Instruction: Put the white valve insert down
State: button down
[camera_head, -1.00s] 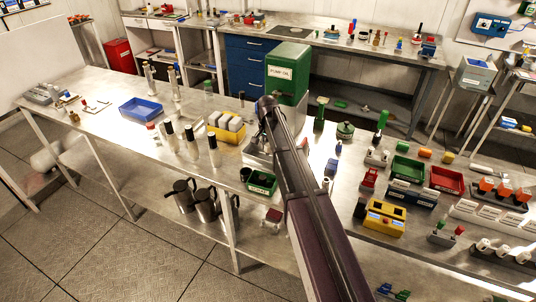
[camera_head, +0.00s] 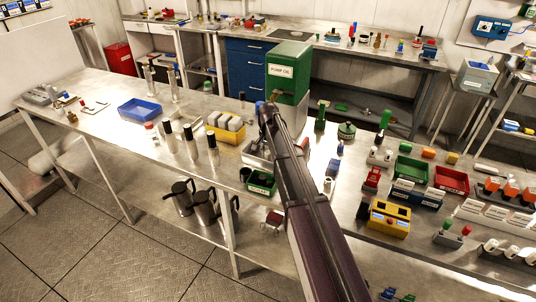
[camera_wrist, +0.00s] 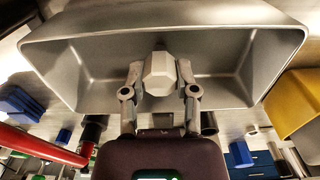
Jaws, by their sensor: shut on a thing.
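The white valve insert (camera_wrist: 159,75) is a pale, faceted block in the wrist view. My gripper (camera_wrist: 160,82) is shut on it, with one finger on each side. Behind and around it is the inside of a grey metal bin (camera_wrist: 85,70). Whether the insert touches the bin's floor or wall cannot be told. In the head view my arm reaches over the bench to the grey bin (camera_head: 256,158), in front of the green pump oil box (camera_head: 288,72). My arm hides the fingers and the insert there.
A yellow bin (camera_head: 226,132) with white blocks stands left of the grey bin, and a small green bin (camera_head: 261,183) in front. Dark-capped cylinders (camera_head: 191,143) stand further left. The bench right of my arm is crowded with coloured bins and parts. Bare bench lies around the blue tray (camera_head: 140,109).

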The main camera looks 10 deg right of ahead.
aim_at(268, 152)
jog(key=shift+f, duration=0.15)
jog(key=shift+c, duration=1.9)
grip_release()
jog(key=shift+r, duration=0.2)
notch_tip(268, 152, up, 12)
jog(key=p, duration=1.2)
jog(key=s+n, duration=0.7)
jog(key=s, duration=2.2)
jog(key=shift+n, duration=0.3)
jog(key=shift+a, duration=0.1)
